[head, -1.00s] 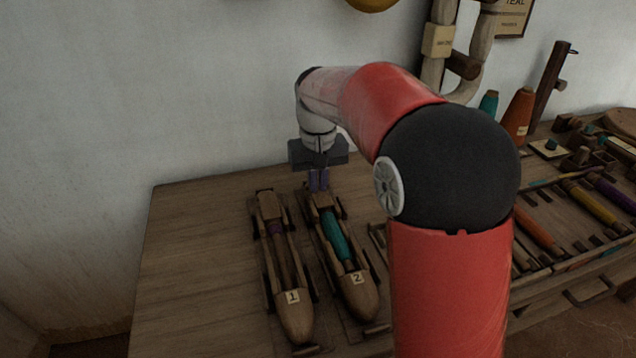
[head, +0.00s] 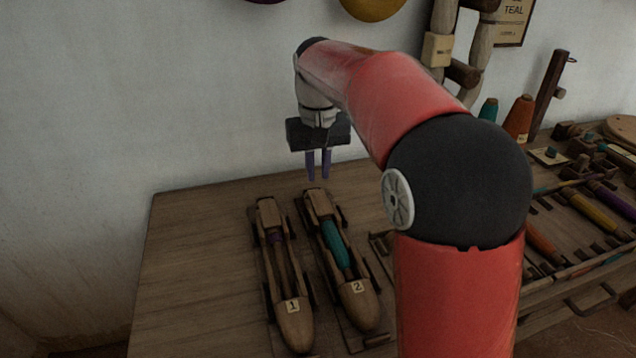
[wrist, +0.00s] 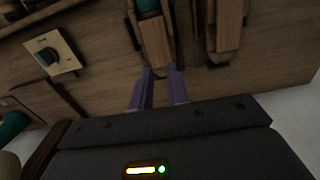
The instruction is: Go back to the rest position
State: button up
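My gripper (head: 318,178) hangs fingers-down above the back end of shuttle 2. Its two purple fingers stand apart with a clear gap and nothing between them, and they also show in the wrist view (wrist: 161,72). Shuttle 2 (head: 359,300) is a wooden boat shape with a teal bobbin (head: 334,242) lying in its slot.
On the right, a rack holds orange (head: 541,238), yellow (head: 592,208) and purple (head: 612,196) bobbins. Teal (head: 488,109) and orange (head: 518,118) cones stand behind. The wall closes off the back. The table's left side (head: 195,260) is bare.

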jog(key=shift+r, duration=0.75)
jog(key=s+d+f+t, duration=0.1)
jog(key=s+d+t, duration=0.1)
jog(key=s, duration=0.6)
jog(key=s+d+f+m+t, duration=0.1)
jog(key=s+d+f, duration=0.1)
jog(key=s+d, duration=0.3)
jog(key=s+d+f+m+t, duration=0.1)
jog(key=s+d+f+t, duration=0.1)
jog(key=s, duration=1)
jog(key=shift+s+d+f+t, duration=0.1)
jog(key=shift+d+t, duration=0.05)
jog(key=shift+d, duration=0.2)
jog(key=shift+s+d+f+t, duration=0.1)
jog(key=shift+d+t, duration=0.05)
jog(key=shift+d, duration=0.2)
